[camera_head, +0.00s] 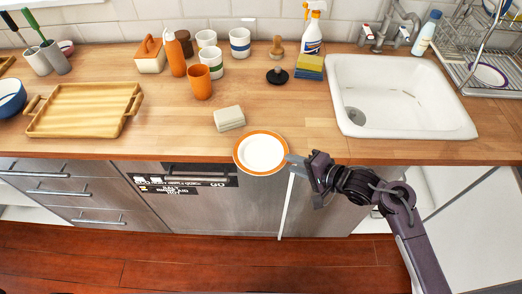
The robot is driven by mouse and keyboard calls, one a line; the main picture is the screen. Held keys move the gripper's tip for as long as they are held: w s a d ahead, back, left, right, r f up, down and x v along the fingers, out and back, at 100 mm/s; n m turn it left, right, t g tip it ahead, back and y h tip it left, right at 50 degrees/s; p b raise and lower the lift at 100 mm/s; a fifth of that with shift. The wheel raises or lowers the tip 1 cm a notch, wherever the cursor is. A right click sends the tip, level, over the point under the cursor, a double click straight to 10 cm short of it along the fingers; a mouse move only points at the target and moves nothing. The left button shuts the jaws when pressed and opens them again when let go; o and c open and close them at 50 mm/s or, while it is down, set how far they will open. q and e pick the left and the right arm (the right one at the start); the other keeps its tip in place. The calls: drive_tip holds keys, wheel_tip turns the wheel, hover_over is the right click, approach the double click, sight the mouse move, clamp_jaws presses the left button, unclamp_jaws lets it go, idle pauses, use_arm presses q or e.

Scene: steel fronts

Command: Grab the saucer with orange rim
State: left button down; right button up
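The saucer with the orange rim (260,152) is round and white inside. It shows at the front edge of the wooden counter, and its lower part overlaps the front edge in the picture. My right gripper (293,161) is at the saucer's right side, with its fingertips at or very near the orange rim. I cannot tell whether the fingers close on the rim or only lie beside it. My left gripper is not in view.
A pale block (229,118) lies behind the saucer. An orange cup (200,82) and several other cups stand farther back. A wooden tray (70,126) is at left, a white sink (455,122) at right. Counter between saucer and sink is clear.

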drive_tip(key=shift+x, duration=0.95)
drive_tip(key=shift+c, duration=0.3)
clamp_jaws()
drive_tip(key=shift+r, duration=0.1)
